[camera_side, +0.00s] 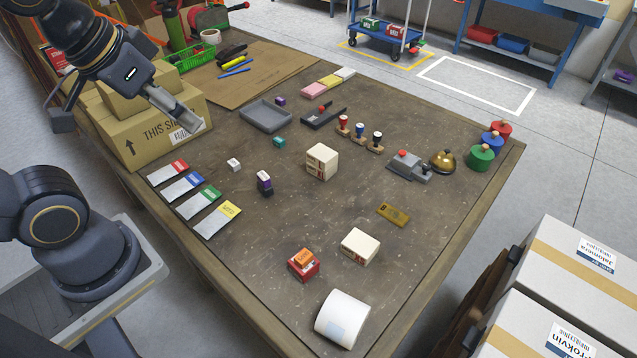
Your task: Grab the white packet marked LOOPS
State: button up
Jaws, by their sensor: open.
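I cannot read the word LOOPS on anything from here. Two cream-white boxes stand on the brown work table: one near the middle (322,161) and one nearer the front right (360,247). Their print is too small to read. Several flat white packets lie in a row at the table's left side, with red (167,173), blue (182,187), green (199,204) and yellow (218,220) ends; their lettering is unreadable too. My gripper (128,117) is open and empty at the upper left, above the cardboard carton and away from all of these.
The cardboard carton (150,140) stands at the table's left edge.

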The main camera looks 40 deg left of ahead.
dwell(0.4)
jog(key=shift+o, duration=0.5)
